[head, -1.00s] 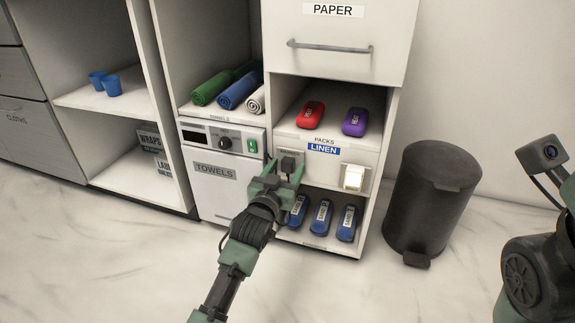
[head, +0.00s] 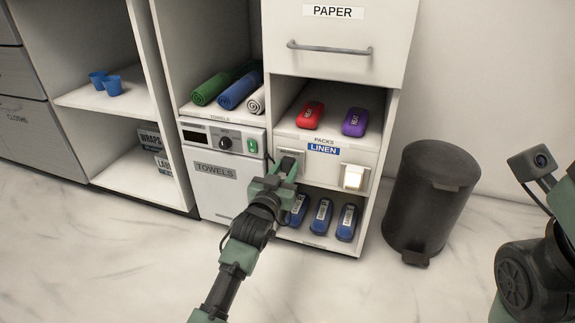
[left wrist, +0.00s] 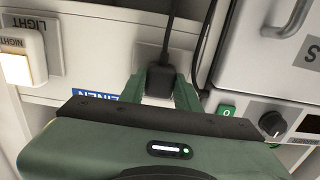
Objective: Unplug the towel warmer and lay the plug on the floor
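The towel warmer (head: 216,185) is a white unit with a dial, a green switch (head: 252,147) and a TOWELS label, low in the cabinet. Its black plug (left wrist: 161,79) is at a wall plate (left wrist: 150,54) right of the warmer, below the LINEN label. The plug also shows in the head view (head: 290,164). A dark cord (left wrist: 173,22) runs from it. My left gripper (head: 283,171) is shut on the plug, one finger on each side in the left wrist view (left wrist: 160,92). I cannot tell whether the plug is still seated. My right gripper is out of view.
A second plate with a lit white night light (head: 353,177) is right of the plug. Blue packs (head: 321,216) lie on the shelf below. A dark bin (head: 430,200) stands at right. The marble floor (head: 130,260) in front is clear.

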